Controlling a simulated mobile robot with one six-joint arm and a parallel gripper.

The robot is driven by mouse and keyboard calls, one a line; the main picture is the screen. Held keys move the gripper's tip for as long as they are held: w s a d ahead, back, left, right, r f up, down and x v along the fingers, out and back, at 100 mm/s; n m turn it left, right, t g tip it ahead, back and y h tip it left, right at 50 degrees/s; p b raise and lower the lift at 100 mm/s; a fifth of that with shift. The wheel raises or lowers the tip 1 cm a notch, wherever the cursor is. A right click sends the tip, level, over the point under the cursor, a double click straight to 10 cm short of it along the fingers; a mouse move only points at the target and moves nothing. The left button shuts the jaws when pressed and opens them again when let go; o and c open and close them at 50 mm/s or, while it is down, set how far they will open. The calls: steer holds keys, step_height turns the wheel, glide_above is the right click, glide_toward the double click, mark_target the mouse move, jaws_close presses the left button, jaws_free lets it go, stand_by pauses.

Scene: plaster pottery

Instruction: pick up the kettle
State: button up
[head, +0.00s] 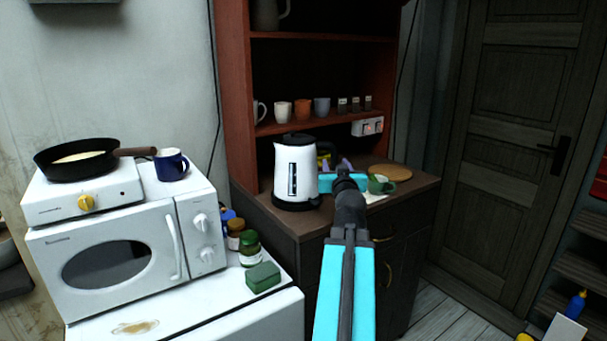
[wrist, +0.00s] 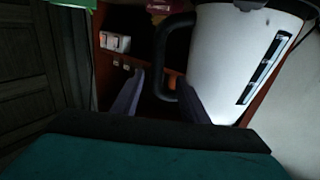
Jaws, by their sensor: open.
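The kettle (head: 296,170) is white with a black lid and base. It stands upright on the dark wooden cabinet, left of my gripper (head: 334,163). In the wrist view the kettle (wrist: 225,65) fills the upper right, and its black handle (wrist: 173,55) faces left. My gripper (wrist: 158,100) is open, with one finger on each side of the handle's lower part in that picture. The fingers look apart from the handle, but I cannot tell the depth. In the head view the arm and kettle partly hide the fingers.
A shelf with cups (head: 302,110) stands behind. A microwave (head: 120,250), jars (head: 249,248) and a green sponge (head: 263,277) are at left.

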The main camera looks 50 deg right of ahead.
mark_target(334, 160)
steer(key=shift+w+d+r+p, duration=0.2)
steer(key=shift+w+d+p, duration=0.2)
steer(key=shift+p, duration=1.3)
steer(key=p, duration=0.2)
steer(key=d+p, duration=0.1)
steer(key=p, duration=0.1)
steer(key=shift+w+f, duration=0.1)
steer(key=shift+w, duration=0.15)
steer(key=shift+x, duration=1.45)
steer(key=shift+f, duration=0.15)
steer(key=shift+d+p, duration=0.1)
steer(key=shift+p, duration=0.2)
steer(key=shift+p+x, duration=1)
steer(key=shift+x, duration=1.55)
